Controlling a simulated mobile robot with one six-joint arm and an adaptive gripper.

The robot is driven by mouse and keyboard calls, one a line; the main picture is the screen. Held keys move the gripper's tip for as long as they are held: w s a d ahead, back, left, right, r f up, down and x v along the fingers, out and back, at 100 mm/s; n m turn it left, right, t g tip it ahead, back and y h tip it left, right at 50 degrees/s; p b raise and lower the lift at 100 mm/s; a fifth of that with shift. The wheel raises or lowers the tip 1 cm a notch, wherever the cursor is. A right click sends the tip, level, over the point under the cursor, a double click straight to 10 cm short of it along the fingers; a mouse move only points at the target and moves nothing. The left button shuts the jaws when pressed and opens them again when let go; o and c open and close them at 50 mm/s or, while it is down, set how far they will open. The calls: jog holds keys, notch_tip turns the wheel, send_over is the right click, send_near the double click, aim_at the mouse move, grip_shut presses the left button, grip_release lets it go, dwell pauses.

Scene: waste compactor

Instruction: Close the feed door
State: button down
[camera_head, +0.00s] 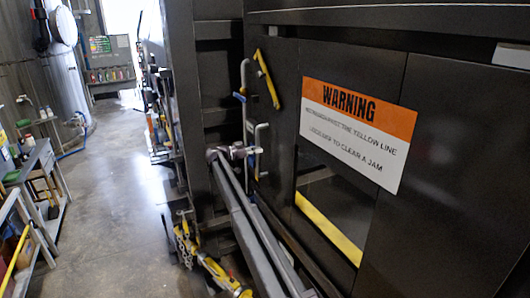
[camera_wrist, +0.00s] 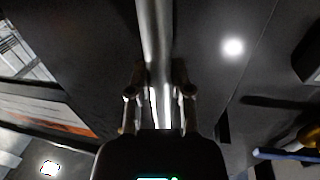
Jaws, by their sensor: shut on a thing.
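The dark front of the compactor (camera_head: 430,220) fills the right of the head view. An orange and white warning sign (camera_head: 355,130) is on it, and an opening with a yellow lower edge (camera_head: 328,228) lies below the sign. A grey metal bar handle (camera_head: 259,136) stands upright on the dark panel left of the sign. My gripper (camera_head: 240,152) is at this handle. In the wrist view my gripper (camera_wrist: 159,92) has a finger on each side of the bright metal bar (camera_wrist: 154,35), shut on it. I cannot tell how far the feed door stands open.
A yellow bar (camera_head: 267,79) and a blue-tipped lever (camera_head: 240,97) are just above my gripper. A workbench (camera_head: 35,165) and a white tank (camera_head: 65,75) stand at the left.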

jog(key=shift+w+a, duration=0.1)
jog(key=shift+w, duration=0.05)
jog(key=c, duration=0.6)
grip_release()
jog(key=shift+w, duration=0.15)
jog(key=shift+c, duration=0.2)
jog(key=shift+o, duration=0.5)
jog(key=shift+w+f, duration=0.1)
jog(key=shift+a, duration=0.1)
jog(key=v, duration=1.2)
